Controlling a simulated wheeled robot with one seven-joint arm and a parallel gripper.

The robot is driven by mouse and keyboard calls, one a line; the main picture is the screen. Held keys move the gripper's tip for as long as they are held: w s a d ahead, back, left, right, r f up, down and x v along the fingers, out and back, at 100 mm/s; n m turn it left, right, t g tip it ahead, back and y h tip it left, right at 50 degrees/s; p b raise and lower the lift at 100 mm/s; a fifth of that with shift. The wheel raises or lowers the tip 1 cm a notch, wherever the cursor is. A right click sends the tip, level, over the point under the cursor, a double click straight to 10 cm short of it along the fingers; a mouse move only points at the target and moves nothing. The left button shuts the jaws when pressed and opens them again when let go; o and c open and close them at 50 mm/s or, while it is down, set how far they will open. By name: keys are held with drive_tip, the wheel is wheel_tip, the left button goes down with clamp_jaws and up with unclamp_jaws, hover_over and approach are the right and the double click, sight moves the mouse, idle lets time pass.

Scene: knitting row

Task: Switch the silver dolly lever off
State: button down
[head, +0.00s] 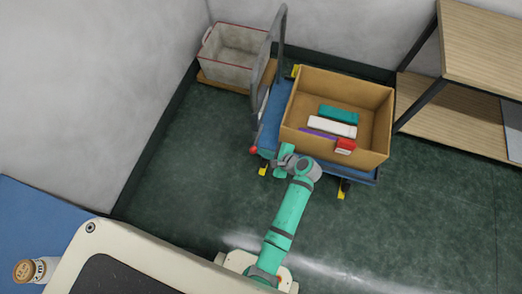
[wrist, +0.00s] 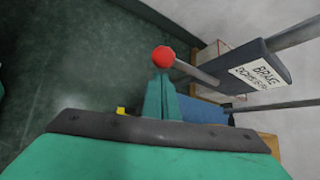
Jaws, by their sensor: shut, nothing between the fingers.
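The dolly (head: 270,128) has a blue deck and a grey upright handle, and stands at upper centre in the head view. Its silver lever (wrist: 196,74) sticks out from a dark housing (wrist: 255,68) with a white "BRAKE" label; the smaller print is hard to read. The lever ends in a red knob (wrist: 163,57), which also shows in the head view (head: 253,150) at the deck's left front. My gripper (wrist: 160,80) is shut and empty, its teal fingertips just below the knob in the wrist picture. I cannot tell whether they touch it.
A cardboard box (head: 376,143) with several small packages sits on the dolly. A grey crate (head: 230,62) on a wooden base stands behind left, near the wall. A wooden shelf (head: 480,60) stands at right. The green floor left of the dolly is clear.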

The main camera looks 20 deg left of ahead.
drive_tip(key=s+d+r, duration=0.1)
drive_tip(key=d+r, duration=0.3)
drive_tip(key=d, duration=0.5)
drive_tip(key=shift+s+r, duration=0.15)
drive_tip(key=shift+r, duration=0.05)
drive_tip(key=shift+a, duration=0.1)
idle(0.4)
drive_tip(key=s+d+f+n+t+h, duration=0.2)
drive_tip(key=s+d+t+h, duration=0.15)
drive_tip(key=s, duration=0.35)
drive_tip(key=s+d+f+n+t+h, duration=0.2)
drive_tip(key=s+d+n+h, duration=0.15)
drive_tip(key=s, duration=0.45)
drive_tip(key=s+r+n+t+h, duration=0.1)
drive_tip(key=s+r+n+t, duration=0.1)
drive_tip(key=r, duration=0.6)
drive_tip(key=s+r+n+t, duration=0.2)
drive_tip(key=s+r+n, duration=0.2)
drive_tip(key=s+r, duration=0.2)
drive_tip(key=s+a+r+n+t+h, duration=0.1)
drive_tip(key=s+r+n+t, duration=0.1)
drive_tip(key=r, duration=0.8)
drive_tip(key=shift+s+n+h, duration=0.3)
drive_tip(key=shift+s+n, duration=0.45)
drive_tip(key=shift+s, duration=0.2)
